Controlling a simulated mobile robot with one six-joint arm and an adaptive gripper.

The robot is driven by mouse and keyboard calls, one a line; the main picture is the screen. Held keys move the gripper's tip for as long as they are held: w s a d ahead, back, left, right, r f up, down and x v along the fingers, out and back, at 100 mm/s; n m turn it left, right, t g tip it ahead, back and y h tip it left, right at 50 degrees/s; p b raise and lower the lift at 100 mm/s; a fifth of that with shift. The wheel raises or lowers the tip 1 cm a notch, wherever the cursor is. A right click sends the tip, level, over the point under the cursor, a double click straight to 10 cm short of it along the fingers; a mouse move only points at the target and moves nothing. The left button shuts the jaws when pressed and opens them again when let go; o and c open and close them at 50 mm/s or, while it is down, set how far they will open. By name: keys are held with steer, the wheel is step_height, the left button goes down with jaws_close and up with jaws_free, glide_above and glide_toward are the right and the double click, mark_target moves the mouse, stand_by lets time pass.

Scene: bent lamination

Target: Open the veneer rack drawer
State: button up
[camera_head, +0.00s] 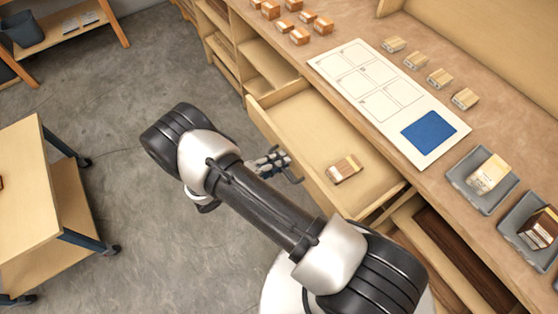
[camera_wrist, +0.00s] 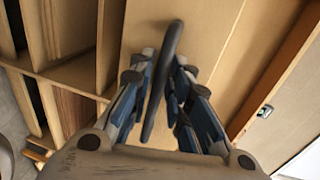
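The veneer rack drawer (camera_head: 310,125) is pulled well out from under the workbench in the head view. A small light and brown block (camera_head: 343,168) lies inside it. The drawer's dark curved handle (camera_head: 295,176) shows at its front; in the wrist view the handle (camera_wrist: 166,75) runs between my fingers. My gripper (camera_head: 276,160) is at the drawer front, and its blue-padded fingers (camera_wrist: 165,62) close in on the handle from both sides. It appears shut on the handle. Exact finger contact is partly hidden by the handle.
The workbench above carries a white board with a blue square (camera_head: 430,132), grey trays (camera_head: 482,180) and several small blocks (camera_head: 300,35). Open shelves (camera_head: 265,65) flank the drawer. A wheeled wooden cart (camera_head: 25,190) stands at left. Grey floor between is clear.

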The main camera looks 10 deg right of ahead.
steer(key=shift+a, duration=0.1)
steer(key=v, duration=1.2)
steer(key=s+d+r+m+g+y, duration=0.25)
steer(key=d+r+m+y, duration=0.2)
steer(key=r+m, duration=0.6)
steer(key=s+d+r+m+g+y, duration=0.1)
steer(key=d+r+m+g+y, duration=0.3)
steer(key=r+m, duration=0.7)
steer(key=s+d+r+m+t+y, duration=0.2)
steer(key=s+r+m, duration=0.4)
steer(key=m, duration=0.3)
steer(key=s+d+r+m+t+y, duration=0.3)
steer(key=s+r+m, duration=0.3)
steer(key=m, duration=0.3)
steer(key=shift+d+t+y, duration=0.2)
steer(key=shift+t+y, duration=0.25)
steer(key=shift+y, duration=0.1)
